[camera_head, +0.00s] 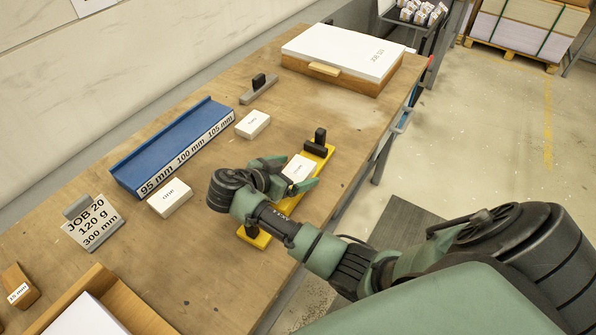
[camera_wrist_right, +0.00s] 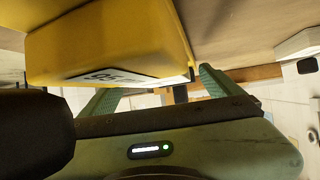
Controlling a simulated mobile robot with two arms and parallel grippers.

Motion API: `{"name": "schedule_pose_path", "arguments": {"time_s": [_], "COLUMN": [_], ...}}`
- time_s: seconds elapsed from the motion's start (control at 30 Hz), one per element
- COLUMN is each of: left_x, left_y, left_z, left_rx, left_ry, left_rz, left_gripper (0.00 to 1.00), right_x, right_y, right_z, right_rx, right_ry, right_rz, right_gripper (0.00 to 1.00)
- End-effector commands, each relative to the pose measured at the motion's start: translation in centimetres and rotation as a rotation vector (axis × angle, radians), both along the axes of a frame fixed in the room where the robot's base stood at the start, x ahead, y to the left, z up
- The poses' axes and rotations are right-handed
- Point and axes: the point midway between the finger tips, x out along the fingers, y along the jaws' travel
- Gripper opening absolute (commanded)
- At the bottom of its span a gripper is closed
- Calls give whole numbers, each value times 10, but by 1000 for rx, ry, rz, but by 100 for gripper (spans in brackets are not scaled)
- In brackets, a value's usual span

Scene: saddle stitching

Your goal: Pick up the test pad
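Three small white pads lie on the bench in the head view. One pad (camera_head: 299,168) is at the yellow gauge board (camera_head: 316,151), near the fingers of my right gripper (camera_head: 288,174). Which is the test pad I cannot tell. My right gripper is open, its fingers spread; in the right wrist view its fingers (camera_wrist_right: 157,92) show below a yellow body (camera_wrist_right: 110,35) with a "95" label. Whether they touch anything is unclear. My left gripper is out of view.
The blue tray (camera_head: 150,158) carries 95, 100 and 105 mm labels. A JOB 20 card (camera_head: 92,222) stands left. A large white stack (camera_head: 340,50) is at the far end. A grey block with a black knob (camera_head: 259,90) stands behind.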

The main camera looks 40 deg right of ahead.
Motion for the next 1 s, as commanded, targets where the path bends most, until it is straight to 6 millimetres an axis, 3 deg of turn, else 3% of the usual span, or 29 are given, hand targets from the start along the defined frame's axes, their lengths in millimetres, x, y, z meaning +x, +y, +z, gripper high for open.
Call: {"name": "schedule_pose_path", "arguments": {"time_s": [0.03,0.27,0.33,0.37,0.73,1.0], "left_x": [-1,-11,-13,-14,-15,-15], "left_y": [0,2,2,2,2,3], "left_z": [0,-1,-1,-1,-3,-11], "left_rx": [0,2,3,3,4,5], "left_ry": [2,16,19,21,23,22], "left_rz": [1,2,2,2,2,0], "left_gripper": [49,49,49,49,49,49], "right_x": [0,0,0,0,1,1], "right_y": [0,1,1,1,1,1], "right_z": [0,0,0,0,8,49], "right_rx": [0,0,1,0,0,2], "right_ry": [0,0,1,0,-2,-8], "right_rz": [0,0,0,0,0,1], "right_gripper": [80,16,14,7,7,7]}}
